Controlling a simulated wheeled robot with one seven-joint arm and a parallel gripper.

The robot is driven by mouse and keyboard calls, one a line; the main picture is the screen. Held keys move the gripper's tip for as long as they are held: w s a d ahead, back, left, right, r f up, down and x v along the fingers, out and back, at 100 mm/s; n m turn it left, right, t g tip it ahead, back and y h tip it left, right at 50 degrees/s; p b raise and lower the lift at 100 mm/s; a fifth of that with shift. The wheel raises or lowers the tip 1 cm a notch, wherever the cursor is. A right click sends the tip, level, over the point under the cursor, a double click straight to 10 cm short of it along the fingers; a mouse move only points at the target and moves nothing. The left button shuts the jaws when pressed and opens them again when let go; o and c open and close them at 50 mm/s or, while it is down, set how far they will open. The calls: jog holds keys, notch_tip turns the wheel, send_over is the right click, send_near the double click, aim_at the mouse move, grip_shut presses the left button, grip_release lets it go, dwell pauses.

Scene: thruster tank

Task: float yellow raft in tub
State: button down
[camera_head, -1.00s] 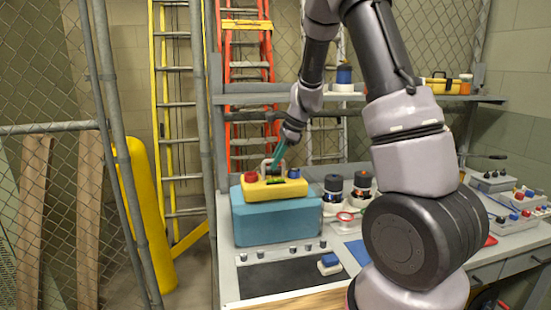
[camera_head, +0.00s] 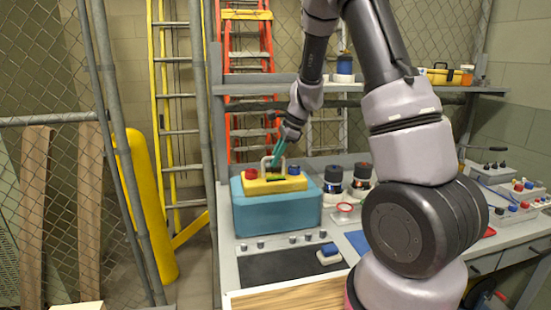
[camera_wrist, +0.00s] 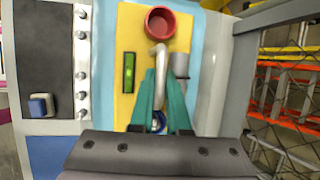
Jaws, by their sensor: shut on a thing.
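The yellow raft (camera_head: 262,187) is level over the top of the blue tub (camera_head: 275,215). It carries a red cup (camera_head: 251,174), a blue cylinder (camera_head: 294,170), a small green vial (camera_head: 276,178) and a pale handle (camera_head: 266,162). My gripper (camera_head: 277,157) reaches down with teal fingers and is shut on the raft's handle. In the wrist view the fingers (camera_wrist: 160,78) close around the handle (camera_wrist: 160,58), and the raft (camera_wrist: 130,40) lies between pale blue tub edges (camera_wrist: 104,70). I cannot tell whether the raft touches water; the tub's inside is hidden.
A dark panel (camera_head: 285,264) with several metal knobs lies in front of the tub. Two dark canisters (camera_head: 333,180) and a red-rimmed dish (camera_head: 344,210) stand to its right. A shelf (camera_head: 440,90) crosses behind. A chain-link fence post (camera_head: 206,130) stands to the left.

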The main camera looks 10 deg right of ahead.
jog(key=c, duration=0.8)
grip_release()
jog(key=v, duration=1)
jog(key=s+r+n+t, duration=0.2)
jog(key=s+r+n, duration=0.4)
jog(key=s+r, duration=0.5)
jog(key=shift+s+d+r+n+t+h, duration=0.25)
jog(key=shift+s+r+n+t+h, duration=0.25)
jog(key=shift+s+n, duration=1.35)
jog(key=shift+s+d+r+n+t+h, duration=0.25)
jog(key=shift+s+r+n+t, duration=0.35)
jog(key=shift+s, duration=2.45)
jog(key=shift+s+d+r+n+t+h, duration=0.2)
jog(key=shift+s+r+n+t+h, duration=0.4)
jog(key=shift+s+n, duration=1.3)
jog(key=shift+s+r+m, duration=0.1)
jog(key=shift+s+m, duration=0.4)
jog(key=shift+m, duration=0.15)
